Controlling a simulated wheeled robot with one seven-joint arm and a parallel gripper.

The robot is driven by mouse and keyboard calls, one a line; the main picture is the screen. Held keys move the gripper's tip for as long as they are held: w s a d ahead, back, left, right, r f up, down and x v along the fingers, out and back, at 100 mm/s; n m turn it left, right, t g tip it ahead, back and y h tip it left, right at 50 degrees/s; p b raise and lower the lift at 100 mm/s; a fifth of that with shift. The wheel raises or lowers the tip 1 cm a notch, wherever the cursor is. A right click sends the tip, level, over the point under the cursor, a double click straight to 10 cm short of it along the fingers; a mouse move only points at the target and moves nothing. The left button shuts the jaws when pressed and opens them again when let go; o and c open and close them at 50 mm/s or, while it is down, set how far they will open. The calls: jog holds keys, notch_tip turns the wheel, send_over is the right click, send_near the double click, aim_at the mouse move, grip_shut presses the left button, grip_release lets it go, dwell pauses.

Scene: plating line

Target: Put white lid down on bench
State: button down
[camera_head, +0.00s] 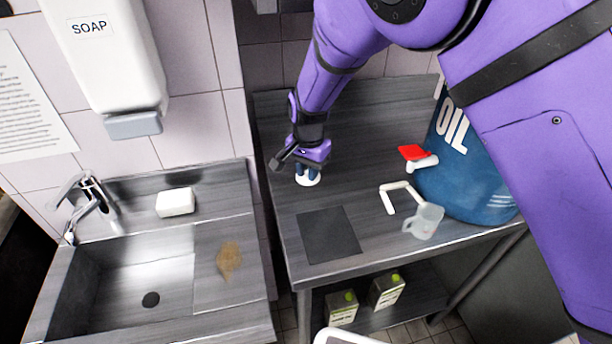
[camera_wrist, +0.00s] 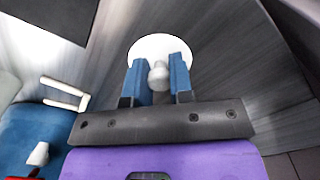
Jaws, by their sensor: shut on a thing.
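The white lid (camera_head: 309,181) is a small round disc with a knob on top. It shows in the head view over the left part of the grey bench (camera_head: 375,135). In the wrist view the lid (camera_wrist: 160,44) lies just beyond my fingertips, with its white knob between them. My gripper (camera_head: 308,172) points down, with its blue fingers (camera_wrist: 159,73) shut on the knob. The lid looks flat and very near the bench top; I cannot tell if it touches. The fingers hide part of the lid.
A dark square mat (camera_head: 330,235) lies on the bench in front of the lid. A sink (camera_head: 130,280) is left, across a gap.

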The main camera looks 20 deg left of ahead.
aim_at(306, 177)
jog(key=shift+w+a+f, duration=0.1)
jog(key=shift+w+a, duration=0.35)
jog(key=shift+w, duration=0.2)
jog(key=shift+f, duration=1.7)
jog(key=shift+f, duration=0.2)
jog(key=c, duration=1)
grip_release()
jog(key=shift+r, duration=0.1)
jog(key=shift+r, duration=3.85)
